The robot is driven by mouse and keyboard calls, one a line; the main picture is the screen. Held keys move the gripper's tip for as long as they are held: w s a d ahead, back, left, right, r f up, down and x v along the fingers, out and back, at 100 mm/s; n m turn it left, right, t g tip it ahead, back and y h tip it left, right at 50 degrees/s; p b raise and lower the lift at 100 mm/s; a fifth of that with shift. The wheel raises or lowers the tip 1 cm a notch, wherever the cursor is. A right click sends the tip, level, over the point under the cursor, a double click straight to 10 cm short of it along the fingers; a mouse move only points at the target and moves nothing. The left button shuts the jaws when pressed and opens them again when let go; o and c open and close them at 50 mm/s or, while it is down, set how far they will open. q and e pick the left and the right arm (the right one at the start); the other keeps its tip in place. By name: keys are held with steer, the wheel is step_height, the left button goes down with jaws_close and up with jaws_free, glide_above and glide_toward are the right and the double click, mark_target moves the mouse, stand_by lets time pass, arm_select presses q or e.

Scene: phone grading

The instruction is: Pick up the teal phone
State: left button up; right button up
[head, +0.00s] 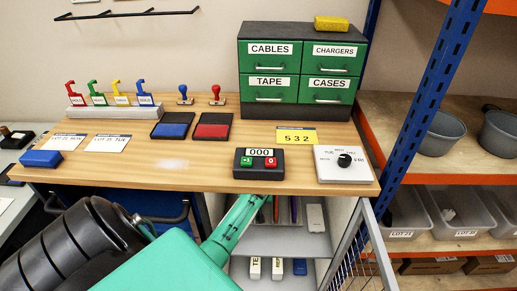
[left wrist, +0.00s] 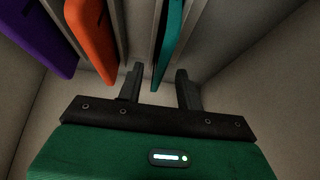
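The teal phone (left wrist: 170,42) stands on edge in a slot, its lower end coming down between the fingers of my left gripper (left wrist: 160,88) in the left wrist view. The fingers are apart, one on each side of the phone, and I see a gap on both sides. An orange phone (left wrist: 91,40) and a purple phone (left wrist: 38,35) stand in slots to its left. In the head view my left arm reaches under the wooden table; its fingers and the teal phone cannot be made out there. My right gripper is not in view.
Thin dividers separate the phones, and pale walls enclose the space closely. The wooden table (head: 205,168) is above the shelf unit (head: 292,243). On it are a counter box (head: 259,164), a dial box (head: 343,164) and a green drawer cabinet (head: 301,55). A blue rack post (head: 427,100) stands right.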

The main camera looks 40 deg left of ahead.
arm_select(q)
steer(key=shift+x, duration=0.9)
jaws_close()
